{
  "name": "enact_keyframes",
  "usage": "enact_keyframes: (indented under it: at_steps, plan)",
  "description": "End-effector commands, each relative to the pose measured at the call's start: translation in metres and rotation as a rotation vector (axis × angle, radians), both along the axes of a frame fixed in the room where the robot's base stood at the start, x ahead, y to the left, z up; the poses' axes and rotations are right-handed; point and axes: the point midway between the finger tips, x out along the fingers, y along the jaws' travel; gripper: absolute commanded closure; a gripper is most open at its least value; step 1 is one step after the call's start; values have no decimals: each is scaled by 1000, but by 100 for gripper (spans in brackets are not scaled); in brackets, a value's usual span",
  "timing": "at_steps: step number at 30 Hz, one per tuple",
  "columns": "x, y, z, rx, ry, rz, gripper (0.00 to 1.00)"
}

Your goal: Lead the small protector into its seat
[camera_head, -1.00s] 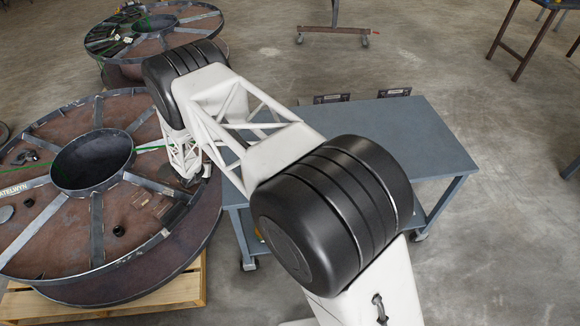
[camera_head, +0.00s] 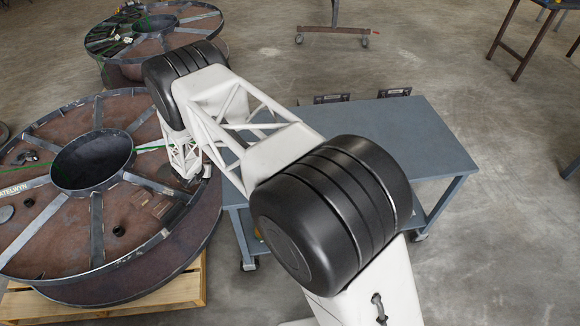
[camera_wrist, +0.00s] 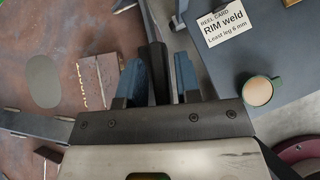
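My gripper (camera_wrist: 160,78) shows in the wrist view with its two blue fingers apart. A dark, narrow upright piece (camera_wrist: 158,72) stands between them. I cannot tell whether it is the small protector or part of the reel's rim, nor whether both fingers touch it. In the head view my gripper end is small, over the right-hand rim of the near steel reel (camera_head: 96,222), and its fingers cannot be made out. I cannot single out the protector or its seat for certain. Part of the reel's brown face also shows in the wrist view (camera_wrist: 75,35).
A second reel (camera_head: 155,38) stands behind.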

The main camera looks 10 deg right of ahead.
Motion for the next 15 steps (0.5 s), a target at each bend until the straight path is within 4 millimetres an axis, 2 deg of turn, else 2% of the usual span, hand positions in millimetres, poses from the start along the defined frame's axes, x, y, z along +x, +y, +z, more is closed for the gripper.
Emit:
enact_keyframes:
  at_steps: [15]
  plan:
    - [-5,2,5,0,0,0,69]
